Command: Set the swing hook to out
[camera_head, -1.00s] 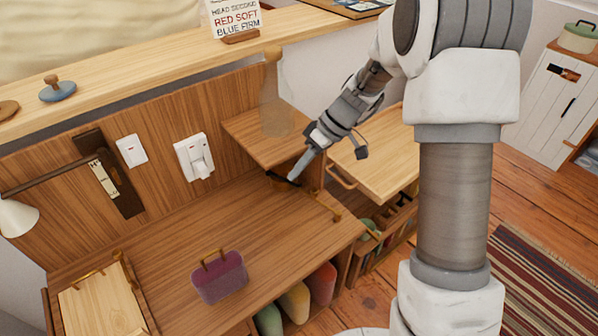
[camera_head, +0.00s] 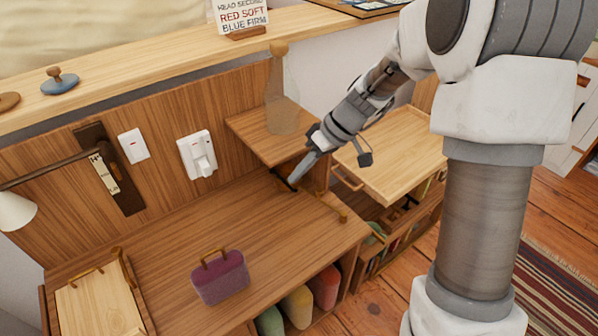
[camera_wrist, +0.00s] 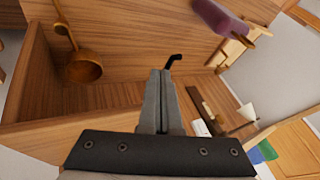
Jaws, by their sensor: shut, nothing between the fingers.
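A small dark hook, which I take for the swing hook (camera_head: 283,184), sits under the small raised shelf at the desk's back right. In the wrist view the black hook (camera_wrist: 174,60) shows just beyond my fingertips, its bent end pointing right. My gripper (camera_head: 293,178) reaches down from the right, with its fingertips at or very near the hook. In the wrist view the fingers of my gripper (camera_wrist: 163,75) are together, with nothing between them. I cannot tell whether they touch the hook. The hook's mount is partly hidden.
The raised shelf (camera_head: 255,137) carries a translucent bottle (camera_head: 278,105) close to my wrist. A purple handled box (camera_head: 220,278) stands at the front. A wooden tray (camera_head: 395,150) is to the right. The desk's middle is clear.

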